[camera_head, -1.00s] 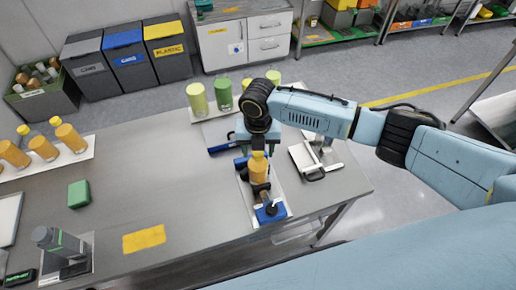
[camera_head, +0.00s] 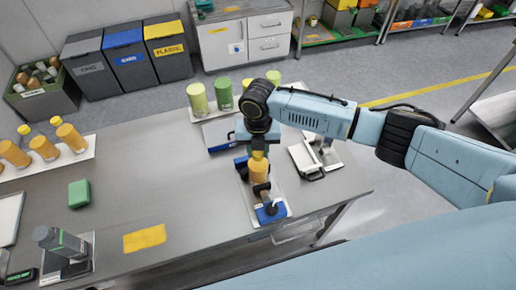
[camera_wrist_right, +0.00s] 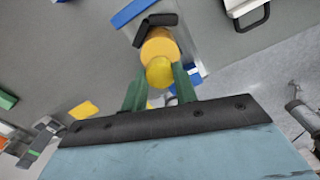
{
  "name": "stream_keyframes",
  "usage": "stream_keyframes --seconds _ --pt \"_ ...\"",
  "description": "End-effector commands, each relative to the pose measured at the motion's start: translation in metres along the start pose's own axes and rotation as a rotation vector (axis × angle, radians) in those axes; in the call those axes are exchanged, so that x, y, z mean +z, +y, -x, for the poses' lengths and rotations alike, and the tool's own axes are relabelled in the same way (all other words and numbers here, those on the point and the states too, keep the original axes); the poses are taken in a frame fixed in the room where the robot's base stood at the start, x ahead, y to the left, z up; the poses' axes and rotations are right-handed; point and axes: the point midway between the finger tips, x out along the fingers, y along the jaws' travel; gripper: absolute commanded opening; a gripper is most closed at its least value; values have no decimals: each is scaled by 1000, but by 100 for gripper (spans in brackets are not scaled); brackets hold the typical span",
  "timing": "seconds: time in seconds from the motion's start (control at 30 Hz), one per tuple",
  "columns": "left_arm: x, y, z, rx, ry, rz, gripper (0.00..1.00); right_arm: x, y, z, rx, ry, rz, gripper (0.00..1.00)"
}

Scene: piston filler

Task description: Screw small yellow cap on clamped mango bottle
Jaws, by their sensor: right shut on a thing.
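The mango bottle (camera_head: 258,171), orange, stands upright in a clamp with a blue base (camera_head: 271,213) near the table's right part. In the right wrist view the bottle (camera_wrist_right: 160,43) shows beside the black clamp jaws (camera_wrist_right: 150,24). The small yellow cap (camera_wrist_right: 159,72) is between the green fingers of my right gripper (camera_wrist_right: 160,84), at the bottle's top. My right gripper (camera_head: 259,146) points down over the bottle and is shut on the cap. Whether the cap's thread is engaged cannot be seen. My left gripper is not in view.
Several orange bottles stand on a white tray (camera_head: 88,146) at the left. A green block (camera_head: 78,194) and a yellow cloth (camera_head: 144,238) lie on the table. Green cylinders (camera_head: 197,98) stand behind the clamp. The table's middle is clear.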

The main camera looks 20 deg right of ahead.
Motion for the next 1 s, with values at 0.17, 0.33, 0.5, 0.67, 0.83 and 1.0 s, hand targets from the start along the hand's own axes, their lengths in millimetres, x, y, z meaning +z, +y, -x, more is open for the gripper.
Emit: stream_keyframes --seconds 0.17,0.33,0.5,0.67,0.83,1.0 --pt "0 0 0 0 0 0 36 -1 0 -1 0 1 -126 0" --pt "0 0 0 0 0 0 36 -1 0 -1 0 1 -371 0" --pt "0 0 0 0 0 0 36 0 0 -1 -1 1 -580 0" --pt "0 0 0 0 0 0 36 0 0 -1 -2 -1 -660 0" --pt "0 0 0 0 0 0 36 -1 0 -1 -2 1 -824 0" --pt "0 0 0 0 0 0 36 -1 0 -2 -3 0 -1072 0"
